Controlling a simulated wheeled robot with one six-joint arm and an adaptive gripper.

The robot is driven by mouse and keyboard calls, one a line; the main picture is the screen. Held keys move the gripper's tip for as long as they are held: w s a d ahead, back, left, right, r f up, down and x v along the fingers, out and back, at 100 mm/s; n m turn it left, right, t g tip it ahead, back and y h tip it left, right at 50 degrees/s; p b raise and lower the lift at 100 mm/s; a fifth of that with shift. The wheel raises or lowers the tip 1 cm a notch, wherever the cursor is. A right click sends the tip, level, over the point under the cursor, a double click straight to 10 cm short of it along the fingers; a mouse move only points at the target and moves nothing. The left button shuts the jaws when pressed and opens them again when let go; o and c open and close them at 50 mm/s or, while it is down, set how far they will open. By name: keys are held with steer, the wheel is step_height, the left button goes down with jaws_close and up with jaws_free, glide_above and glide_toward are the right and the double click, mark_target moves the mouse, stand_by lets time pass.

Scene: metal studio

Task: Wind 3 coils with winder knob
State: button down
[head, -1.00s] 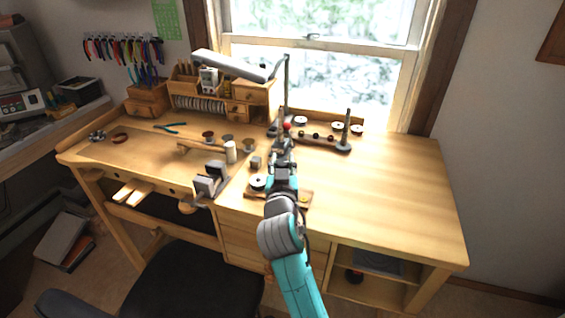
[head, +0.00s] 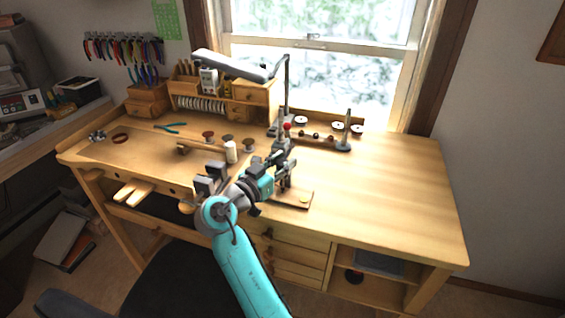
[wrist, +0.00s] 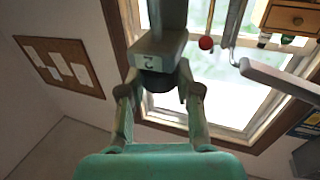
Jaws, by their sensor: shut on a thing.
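The winder stands on a small wooden board (head: 305,192) at the front of the bench, mostly hidden behind my arm in the head view. In the wrist view its grey body (wrist: 165,46) fills the top middle, with a small pale window (wrist: 151,63) showing a dark mark that looks like a 2. A dark round knob (wrist: 158,80) sits at its lower end. My gripper (wrist: 158,90) has one finger on each side of this knob and is shut on it. In the head view my gripper (head: 279,172) reaches the winder from the left.
A red ball (head: 287,126) tops a rod just behind the winder. A lamp (head: 232,65) overhangs the back. The bench's right side is clear.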

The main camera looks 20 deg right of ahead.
steer(key=shift+m+g+h, duration=0.8)
steer(key=shift+m+g, duration=0.2)
steer(key=shift+g, duration=0.4)
steer(key=c, duration=0.8)
jaws_free()
steer(key=v, duration=1.2)
